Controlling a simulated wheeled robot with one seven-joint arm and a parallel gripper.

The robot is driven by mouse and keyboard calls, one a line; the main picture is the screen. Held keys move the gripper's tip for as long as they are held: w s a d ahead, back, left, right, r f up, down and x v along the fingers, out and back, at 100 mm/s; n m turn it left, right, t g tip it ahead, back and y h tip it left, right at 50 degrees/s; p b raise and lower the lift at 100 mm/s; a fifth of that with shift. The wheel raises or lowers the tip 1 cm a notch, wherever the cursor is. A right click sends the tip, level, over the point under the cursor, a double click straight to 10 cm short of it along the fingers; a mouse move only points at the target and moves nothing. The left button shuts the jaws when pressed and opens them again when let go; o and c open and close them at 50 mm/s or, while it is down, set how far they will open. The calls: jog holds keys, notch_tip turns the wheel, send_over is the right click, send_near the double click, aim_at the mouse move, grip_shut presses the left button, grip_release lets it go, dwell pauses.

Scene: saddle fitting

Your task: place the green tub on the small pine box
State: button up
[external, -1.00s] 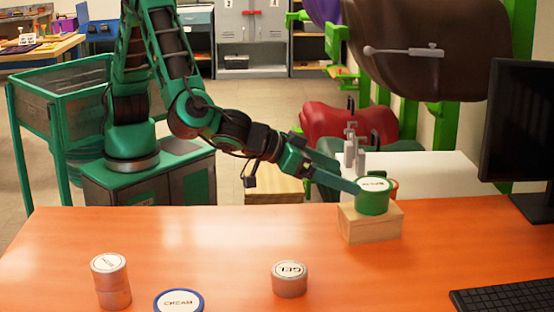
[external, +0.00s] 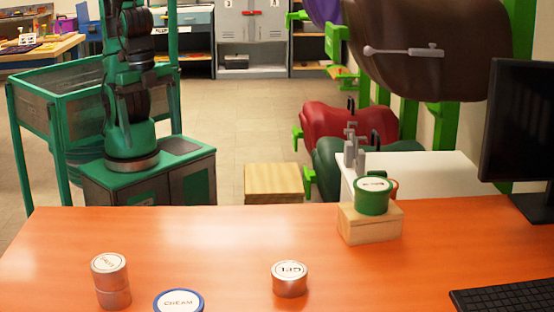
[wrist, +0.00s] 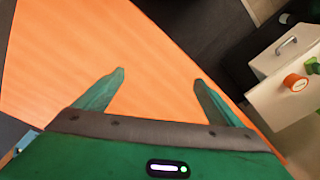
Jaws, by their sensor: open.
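The green tub (external: 372,203) has a white lid and stands upright on top of the small pine box (external: 370,226), which rests on the orange table near its far right edge. Nothing touches the tub apart from the box under it. My gripper (wrist: 159,78) shows in the wrist view with its two green fingers spread wide and nothing between them. The orange tabletop lies beyond the fingers. In the external view my arm is folded up at the left, well away from the tub, and I cannot make out the gripper there.
A gel tin (external: 290,279), a blue-rimmed cream tin (external: 179,301) and stacked tins (external: 111,281) stand at the table's front. A monitor (external: 520,130) and keyboard (external: 505,299) are at right. A white cabinet (external: 430,172) stands behind the box. The table's middle is clear.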

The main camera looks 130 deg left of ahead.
jog(key=s+m+g, duration=0.1)
jog(key=s+m, duration=0.3)
jog(key=s, duration=0.8)
jog(key=shift+d+g, duration=0.25)
jog(key=shift+g, duration=0.05)
jog(key=shift+w, duration=0.1)
